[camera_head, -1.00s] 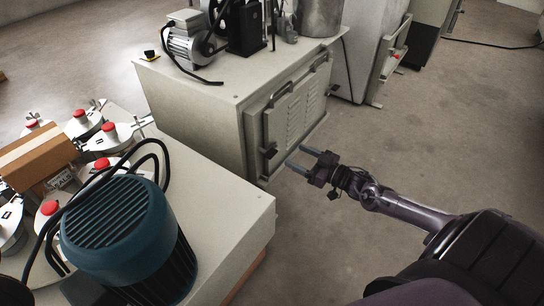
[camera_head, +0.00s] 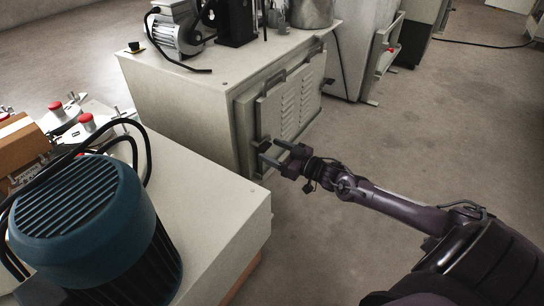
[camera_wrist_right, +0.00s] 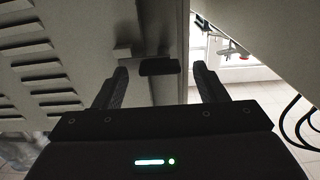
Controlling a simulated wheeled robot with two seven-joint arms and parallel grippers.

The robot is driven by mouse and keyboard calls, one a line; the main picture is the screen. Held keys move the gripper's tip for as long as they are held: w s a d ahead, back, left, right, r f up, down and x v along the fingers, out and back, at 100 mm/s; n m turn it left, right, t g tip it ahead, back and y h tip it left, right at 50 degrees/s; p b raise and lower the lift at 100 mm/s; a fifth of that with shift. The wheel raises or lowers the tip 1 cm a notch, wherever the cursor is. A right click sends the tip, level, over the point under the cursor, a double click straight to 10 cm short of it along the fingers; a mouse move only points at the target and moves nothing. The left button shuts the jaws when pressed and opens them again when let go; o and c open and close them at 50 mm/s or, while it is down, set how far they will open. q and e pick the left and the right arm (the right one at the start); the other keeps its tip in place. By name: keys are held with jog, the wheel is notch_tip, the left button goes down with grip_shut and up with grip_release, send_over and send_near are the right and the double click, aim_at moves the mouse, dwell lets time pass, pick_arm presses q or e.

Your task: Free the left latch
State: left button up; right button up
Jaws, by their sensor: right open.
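The left latch (camera_head: 264,143) is a small dark piece at the left edge of the louvred door (camera_head: 291,108) on the grey cabinet's front. In the right wrist view the dark latch (camera_wrist_right: 159,66) shows between the two fingertips, with clear space on both sides of it. My right gripper (camera_head: 271,153) is open and empty, with its fingers pointing at the latch; they partly cover it in the head view. I cannot tell the exact gap between the fingertips and the latch. My left gripper is not in view.
A motor (camera_head: 176,32) stands on the cabinet top (camera_head: 228,68). A blue ribbed motor (camera_head: 80,210) and cables sit on the light bench (camera_head: 215,215) at the lower left. Open floor (camera_head: 400,140) lies right of the cabinet.

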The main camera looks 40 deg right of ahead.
jog(key=shift+w+a, duration=0.2)
jog(key=shift+w, duration=0.25)
jog(key=shift+c, duration=0.3)
jog(key=c, duration=0.9)
